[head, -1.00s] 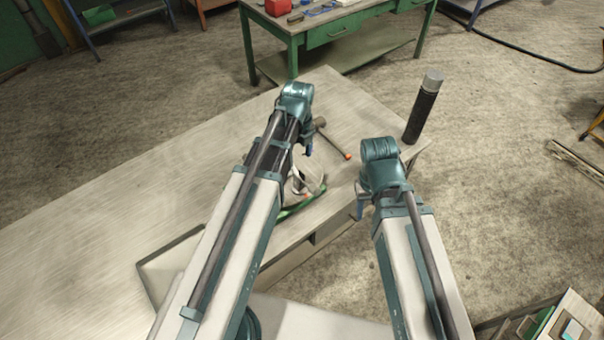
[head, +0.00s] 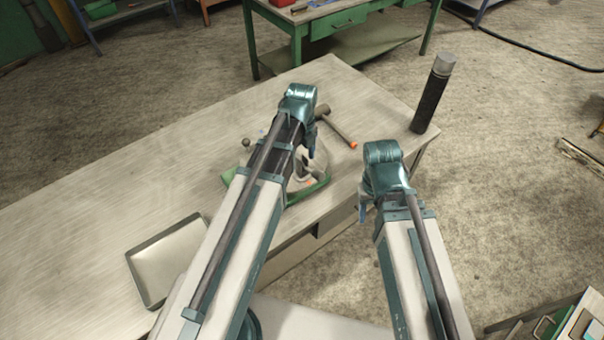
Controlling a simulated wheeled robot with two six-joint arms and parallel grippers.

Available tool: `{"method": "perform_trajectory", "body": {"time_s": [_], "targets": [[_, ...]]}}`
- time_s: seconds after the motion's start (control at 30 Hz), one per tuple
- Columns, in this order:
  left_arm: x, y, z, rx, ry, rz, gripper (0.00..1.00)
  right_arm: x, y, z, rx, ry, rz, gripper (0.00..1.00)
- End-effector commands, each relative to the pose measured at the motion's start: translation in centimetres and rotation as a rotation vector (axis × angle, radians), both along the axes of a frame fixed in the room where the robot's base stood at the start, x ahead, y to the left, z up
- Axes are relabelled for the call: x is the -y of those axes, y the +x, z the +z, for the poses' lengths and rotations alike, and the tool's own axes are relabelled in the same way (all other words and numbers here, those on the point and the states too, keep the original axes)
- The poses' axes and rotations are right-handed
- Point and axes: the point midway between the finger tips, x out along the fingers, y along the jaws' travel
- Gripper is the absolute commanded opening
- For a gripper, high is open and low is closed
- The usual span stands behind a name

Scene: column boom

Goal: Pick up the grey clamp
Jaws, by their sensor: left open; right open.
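I cannot make out the grey clamp for certain. A green-edged item (head: 310,190) with pale and grey parts lies on the workbench, partly hidden behind my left arm, and I cannot tell what those parts are. My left gripper (head: 312,146) is open and points down over the bench beside these things, mostly hidden by its own wrist. My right gripper (head: 362,207) is open, pointing down near the bench's front edge. I see nothing held in either gripper.
The workbench (head: 110,190) has wide free room at left. A shallow metal tray (head: 168,258) lies near its front edge. A hammer (head: 337,126) with an orange end lies beyond my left gripper. A dark cylinder (head: 431,98) stands at the right corner. A green table (head: 330,25) is behind.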

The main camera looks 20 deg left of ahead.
Motion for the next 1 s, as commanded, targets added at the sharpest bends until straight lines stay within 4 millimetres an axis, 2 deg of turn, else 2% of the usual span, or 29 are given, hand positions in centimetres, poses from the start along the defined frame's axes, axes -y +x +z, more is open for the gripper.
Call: {"method": "perform_trajectory", "body": {"time_s": [0.27, 0.67, 0.93, 0.97, 1.0], "targets": [[0.0, 0.1, -0.8, 0.000, 0.000, 0.000, 0.72, 0.0, 0.0, -0.8, 0.000, 0.000, 0.001, 0.50], [-0.1, 0.6, -5.2, 0.000, 0.000, 0.000, 0.72, 0.0, 0.0, -5.2, 0.000, 0.000, 0.000, 0.50], [-0.1, 0.6, -5.1, 0.001, -0.001, 0.000, 0.72, 0.0, 0.0, -5.1, 0.000, 0.000, 0.000, 0.50], [-0.1, 0.6, -5.1, 0.001, -0.001, 0.000, 0.71, 0.0, 0.0, -5.1, 0.000, 0.000, 0.000, 0.50], [-0.1, 0.6, -5.1, 0.001, -0.001, 0.000, 0.64, 0.0, 0.0, -5.1, 0.000, 0.000, 0.000, 0.50]]}}
